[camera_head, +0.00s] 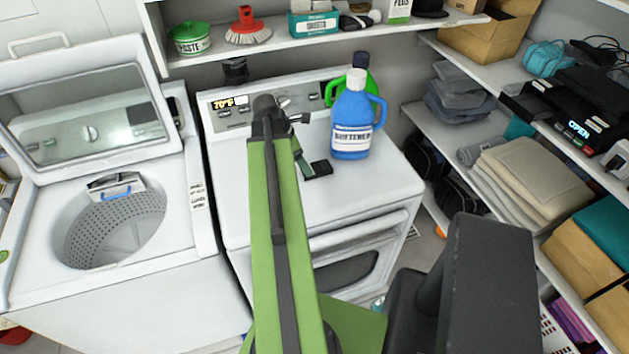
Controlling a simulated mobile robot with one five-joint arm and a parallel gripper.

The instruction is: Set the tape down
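My green arm reaches over the white dryer top (382,185). My gripper (316,169) is at the arm's far end, low over the dryer top, left of the blue softener jug. It is mostly hidden behind my arm's wrist, and only a small dark part shows. I cannot make out whether its fingers are apart or closed. I cannot clearly pick out any tape; it may be hidden by the arm.
The blue softener jug (353,125) and a green jug (371,79) stand upright on the dryer's back right. The open washer (112,228) is at left. A loaded shelf (283,44) runs above; shelving with folded cloths (535,170) stands at right. The dryer's front right top is clear.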

